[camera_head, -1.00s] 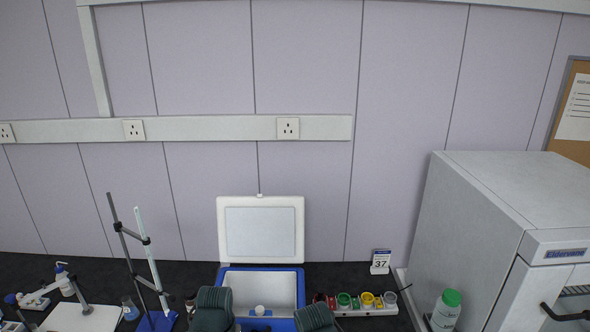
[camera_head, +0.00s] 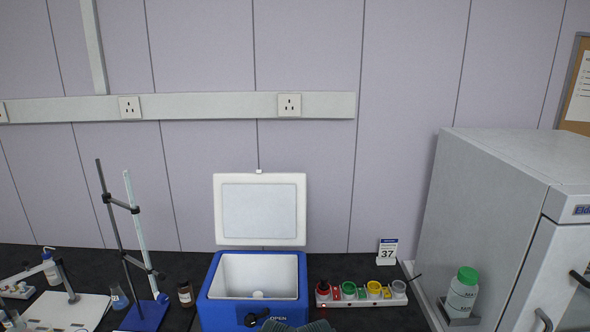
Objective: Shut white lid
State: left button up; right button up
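The white lid (camera_head: 260,209) stands open and upright at the back of a blue box (camera_head: 205,302), with a paler inset panel facing me. The box has a white inner lining (camera_head: 258,266) and a small white round piece low inside it. A dark knob and the word OPEN show on its front. A dark ribbed piece, seemingly of my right gripper (camera_head: 300,327), shows at the bottom edge in front of the box, apart from the lid. Its fingers cannot be made out. My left gripper is out of view.
Right of the box is a white rack (camera_head: 398,300) with coloured caps, and a 37 card (camera_head: 387,252). A brown bottle (camera_head: 186,294) and a blue-based stand (camera_head: 144,316) are on the left. A grey cabinet (camera_head: 480,190) and a green-capped bottle (camera_head: 462,295) fill the right.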

aim_at(259, 208)
jog(key=l+u, duration=0.15)
jog(key=u, duration=1.5)
jog(key=k+l, duration=0.2)
jog(key=l, duration=0.15)
jog(key=k+l, duration=0.2)
jog(key=l, duration=0.2)
jog(key=k+l, duration=0.2)
jog(key=l, duration=0.15)
